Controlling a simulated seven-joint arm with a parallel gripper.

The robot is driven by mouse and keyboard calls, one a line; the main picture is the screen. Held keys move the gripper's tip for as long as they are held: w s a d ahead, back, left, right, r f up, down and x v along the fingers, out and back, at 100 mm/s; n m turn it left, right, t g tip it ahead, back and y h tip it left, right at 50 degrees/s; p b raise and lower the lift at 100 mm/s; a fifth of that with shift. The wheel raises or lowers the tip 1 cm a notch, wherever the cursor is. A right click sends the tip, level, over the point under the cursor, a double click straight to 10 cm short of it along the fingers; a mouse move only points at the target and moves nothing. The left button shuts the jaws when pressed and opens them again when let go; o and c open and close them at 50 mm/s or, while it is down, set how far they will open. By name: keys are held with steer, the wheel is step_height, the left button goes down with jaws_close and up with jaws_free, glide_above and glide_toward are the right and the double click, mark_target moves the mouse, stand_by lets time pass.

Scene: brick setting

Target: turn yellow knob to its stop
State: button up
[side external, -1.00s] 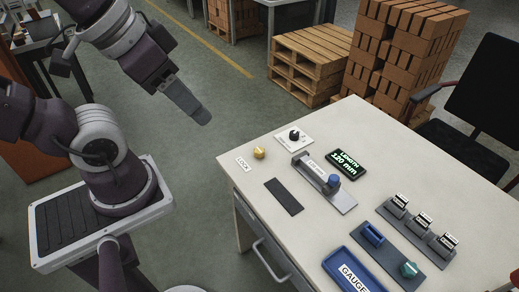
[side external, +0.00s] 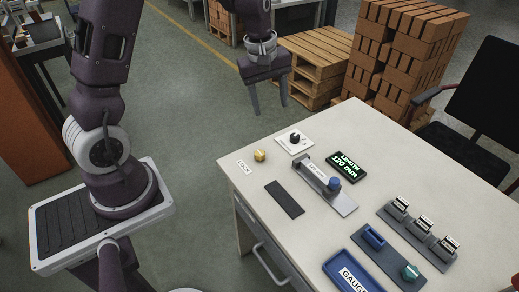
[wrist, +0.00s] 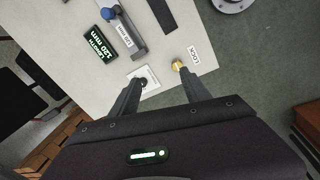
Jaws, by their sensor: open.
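The yellow knob (side external: 260,155) sits at the near-left corner of the table (side external: 330,240), beside a small label reading LOCK (side external: 243,166). In the wrist view the knob (wrist: 178,65) shows just beyond the right fingertip. My gripper (side external: 270,112) points down with its two fingers spread, empty and above the table's far-left edge, apart from the knob. In the wrist view the gripper (wrist: 162,88) has both fingers apart, with nothing between them.
A black dial on a white plate (side external: 294,139) is near the knob. A slide gauge with a blue knob (side external: 334,184), a LENGTH 120 mm display (side external: 346,166), a dark strip (side external: 285,198) and a blue GAUGE tray (side external: 331,284) share the table. Brick stacks (side external: 410,50) stand behind.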

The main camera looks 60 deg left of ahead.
mark_target(260, 152)
steer(key=a+f+n, duration=0.2)
steer(key=f, duration=0.3)
steer(key=w+a+f+n+g, duration=0.1)
steer(key=a+f+n, duration=0.1)
steer(key=f, duration=0.3)
steer(key=a+f+n, duration=0.2)
steer(key=a+f, duration=0.1)
steer(key=f, duration=0.3)
steer(key=shift+w+g, duration=0.25)
steer(key=shift+g, duration=0.15)
step_height(260, 152, down, 7)
steer(key=shift+f, duration=0.1)
steer(key=shift+d, duration=0.1)
jaws_close()
